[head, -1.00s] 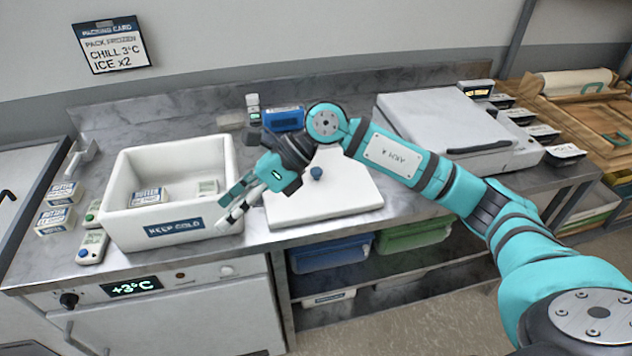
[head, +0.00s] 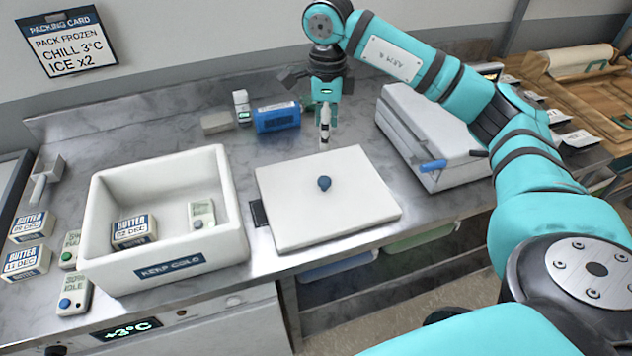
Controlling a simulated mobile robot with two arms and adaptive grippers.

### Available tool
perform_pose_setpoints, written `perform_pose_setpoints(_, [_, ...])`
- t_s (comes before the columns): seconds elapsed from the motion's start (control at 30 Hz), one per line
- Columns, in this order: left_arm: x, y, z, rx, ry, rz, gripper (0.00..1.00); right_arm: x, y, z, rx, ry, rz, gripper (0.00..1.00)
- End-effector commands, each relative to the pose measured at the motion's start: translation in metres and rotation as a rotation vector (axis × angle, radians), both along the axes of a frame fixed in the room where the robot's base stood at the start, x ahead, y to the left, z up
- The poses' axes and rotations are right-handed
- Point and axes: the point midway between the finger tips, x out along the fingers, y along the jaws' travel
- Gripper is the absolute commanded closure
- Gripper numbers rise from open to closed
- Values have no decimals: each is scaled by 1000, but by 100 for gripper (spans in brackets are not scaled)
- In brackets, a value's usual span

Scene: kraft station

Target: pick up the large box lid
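The large box lid (head: 290,217) is a flat white slab with a small dark blue knob (head: 324,184) in its middle. It lies flat on the metal counter, to the right of the open white box (head: 108,240) marked KEEP COLD. My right gripper (head: 324,142) points down just behind the lid's back edge, apart from the knob. Its fingers are seen edge-on, so their opening is unclear; nothing shows in them. My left gripper is not in view.
The box holds a butter pack (head: 134,232) and a small pale device (head: 202,214). A blue pack (head: 277,116) and a small white bottle (head: 242,107) stand behind the lid. A large white appliance (head: 415,138) is at the right. More butter packs (head: 26,261) lie at the left.

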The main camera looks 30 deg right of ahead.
Motion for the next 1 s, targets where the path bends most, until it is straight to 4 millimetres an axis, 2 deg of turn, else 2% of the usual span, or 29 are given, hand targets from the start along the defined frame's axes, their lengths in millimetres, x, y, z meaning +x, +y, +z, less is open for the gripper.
perform_pose_setpoints(0.2, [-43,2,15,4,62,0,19,-2,0,-44,1,8,1,41])
perform_pose_setpoints(0.33, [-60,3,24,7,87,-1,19,-2,0,-72,0,7,1,41])
perform_pose_setpoints(0.47, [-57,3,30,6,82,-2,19,-1,1,-95,1,5,1,41])
perform_pose_setpoints(0.73, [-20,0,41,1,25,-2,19,1,0,-115,2,3,2,41])
perform_pose_setpoints(0.9, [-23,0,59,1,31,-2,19,7,-1,-138,2,6,0,41])
perform_pose_setpoints(1.0, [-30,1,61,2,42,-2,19,7,-1,-153,2,5,1,41])
